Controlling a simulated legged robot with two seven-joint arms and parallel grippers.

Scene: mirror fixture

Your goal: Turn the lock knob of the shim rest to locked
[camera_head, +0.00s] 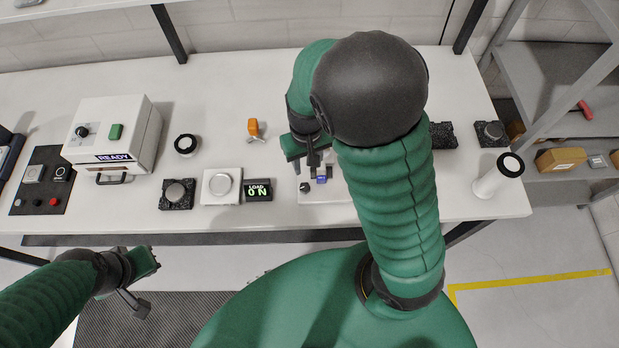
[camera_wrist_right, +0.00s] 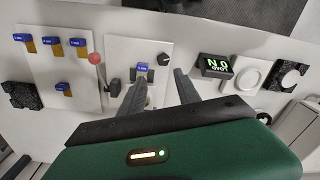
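The shim rest is a white plate (camera_head: 338,192) on the bench, also in the wrist view (camera_wrist_right: 124,47). It carries a small dark block with a blue-labelled piece (camera_head: 322,179), which shows in the wrist view too (camera_wrist_right: 143,69). The black lock knob (camera_head: 305,187) sits beside it; in the wrist view the knob (camera_wrist_right: 165,60) has a pale pointer mark, and its setting is not readable. My right gripper (camera_head: 316,162) is open and above the plate; its fingers (camera_wrist_right: 162,78) are apart with nothing between them. My left gripper (camera_head: 140,284) hangs in front of the bench, away from the rest.
A LOAD display (camera_head: 258,191) and a round dish on a white plate (camera_head: 221,186) stand left of the rest. A red-topped lever (camera_wrist_right: 95,59) and a panel of blue-labelled pieces (camera_wrist_right: 55,68) lie on its other side. My right arm hides part of the bench.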

